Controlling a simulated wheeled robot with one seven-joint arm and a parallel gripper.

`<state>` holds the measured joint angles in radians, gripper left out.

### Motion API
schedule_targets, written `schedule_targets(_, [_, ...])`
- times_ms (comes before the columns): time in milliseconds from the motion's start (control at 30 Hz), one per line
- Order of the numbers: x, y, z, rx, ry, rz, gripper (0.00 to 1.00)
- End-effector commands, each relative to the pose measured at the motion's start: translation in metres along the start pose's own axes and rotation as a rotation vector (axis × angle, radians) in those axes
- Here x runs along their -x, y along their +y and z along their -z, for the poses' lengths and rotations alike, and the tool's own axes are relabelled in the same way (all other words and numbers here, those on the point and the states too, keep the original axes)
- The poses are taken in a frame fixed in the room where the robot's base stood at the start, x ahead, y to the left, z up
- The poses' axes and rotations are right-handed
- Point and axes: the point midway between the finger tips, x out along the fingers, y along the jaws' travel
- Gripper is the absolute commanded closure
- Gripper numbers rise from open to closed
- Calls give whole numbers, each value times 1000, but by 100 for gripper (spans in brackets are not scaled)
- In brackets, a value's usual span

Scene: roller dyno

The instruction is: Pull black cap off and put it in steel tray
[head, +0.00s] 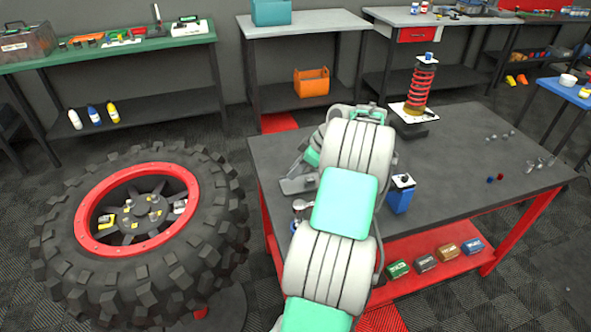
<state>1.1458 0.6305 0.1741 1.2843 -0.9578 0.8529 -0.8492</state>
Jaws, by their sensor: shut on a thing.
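My gripper (299,162) is partly in view at the left part of the dark workbench, beyond my arm. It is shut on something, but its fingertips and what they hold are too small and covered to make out. A flat grey metal piece (297,186), possibly the steel tray, lies just below the gripper in the picture. I cannot tell whether they touch. A blue canister (398,201) stands upright right of my arm. Its white top has a small dark spot (403,179); I cannot tell whether this is the black cap.
A red spring shock absorber (420,88) stands at the workbench's back. Small red and blue pieces (495,178) and several clear or metal bits lie at right. A big tyre (140,220) stands left of the workbench (460,150). The bench's middle right is clear.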

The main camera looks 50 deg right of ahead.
Motion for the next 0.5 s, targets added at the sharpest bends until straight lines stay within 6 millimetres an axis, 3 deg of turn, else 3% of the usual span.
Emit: schedule_targets(500, [-26, 0, -16, 0, 1, 0, 100])
